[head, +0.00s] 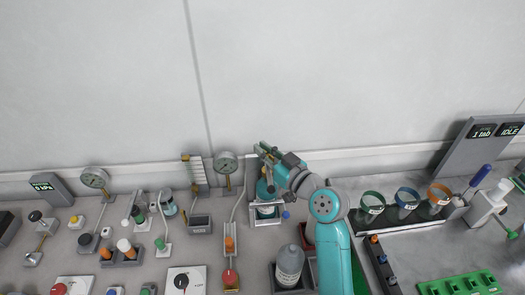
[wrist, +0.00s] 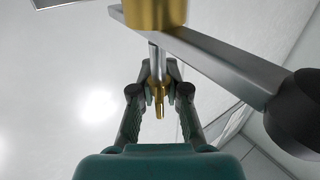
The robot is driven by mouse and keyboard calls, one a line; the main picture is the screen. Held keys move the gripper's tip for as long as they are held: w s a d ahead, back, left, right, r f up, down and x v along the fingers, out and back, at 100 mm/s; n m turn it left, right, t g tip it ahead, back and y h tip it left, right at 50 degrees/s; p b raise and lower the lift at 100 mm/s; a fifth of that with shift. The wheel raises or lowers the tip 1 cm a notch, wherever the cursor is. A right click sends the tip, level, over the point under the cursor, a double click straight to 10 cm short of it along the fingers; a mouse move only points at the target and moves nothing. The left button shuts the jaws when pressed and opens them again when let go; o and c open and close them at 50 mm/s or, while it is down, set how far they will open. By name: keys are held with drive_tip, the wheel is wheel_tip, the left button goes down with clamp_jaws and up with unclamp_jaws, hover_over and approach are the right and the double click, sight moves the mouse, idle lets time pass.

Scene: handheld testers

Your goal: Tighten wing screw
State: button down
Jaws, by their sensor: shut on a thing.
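In the wrist view a brass piece (wrist: 158,97), which looks like the wing screw, sits between the fingertips of my gripper (wrist: 159,75). My gripper is shut on it, with a finger at each side. A steel rod (wrist: 156,52) runs from it up towards a grey bar and a larger brass cylinder (wrist: 155,12). In the head view my gripper (head: 266,158) is at the top of a grey stand (head: 264,221) near the wall. The screw cannot be made out there, as my arm and gripper cover that spot.
The grey bar (wrist: 215,60) with a black knob (wrist: 297,110) crosses the wrist view close to the fingers. In the head view a round gauge (head: 225,162) stands left of the stand. A grey bottle (head: 289,266) is in front, and ringed cups (head: 407,198) are to the right.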

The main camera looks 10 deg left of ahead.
drive_tip(key=m+t+h, duration=0.4)
drive_tip(key=h, duration=0.1)
drive_tip(key=shift+w+d, duration=0.15)
drive_tip(key=shift+d, duration=0.05)
drive_tip(key=shift+w+d+m+t+h, duration=0.1)
drive_tip(key=shift+m+t+h, duration=0.3)
drive_tip(key=shift+m+h, duration=0.7)
drive_tip(key=shift+s+d+m+t+h, duration=0.1)
drive_tip(key=shift+m+t+h, duration=0.45)
drive_tip(key=shift+h, duration=0.95)
drive_tip(key=shift+w+d+m+t+h, duration=0.1)
drive_tip(key=shift+m+t+h, duration=0.15)
drive_tip(key=shift+m+h, duration=0.95)
drive_tip(key=m+h, duration=0.1)
drive_tip(key=h, duration=0.1)
drive_tip(key=m+h, duration=0.2)
drive_tip(key=h, duration=0.1)
drive_tip(key=m+g+h, duration=0.1)
drive_tip(key=h, duration=0.1)
drive_tip(key=shift+d, duration=0.3)
drive_tip(key=shift+d+m+g+h, duration=0.15)
drive_tip(key=shift+m+g+h, duration=0.55)
drive_tip(key=shift+m+h, duration=0.45)
drive_tip(key=shift+d+m+g+h, duration=0.15)
drive_tip(key=shift+m+g+h, duration=0.6)
drive_tip(key=shift+h, duration=0.7)
drive_tip(key=shift+s+f, duration=0.1)
drive_tip(key=shift+s, duration=0.1)
drive_tip(key=c, duration=1.3)
unclamp_jaws()
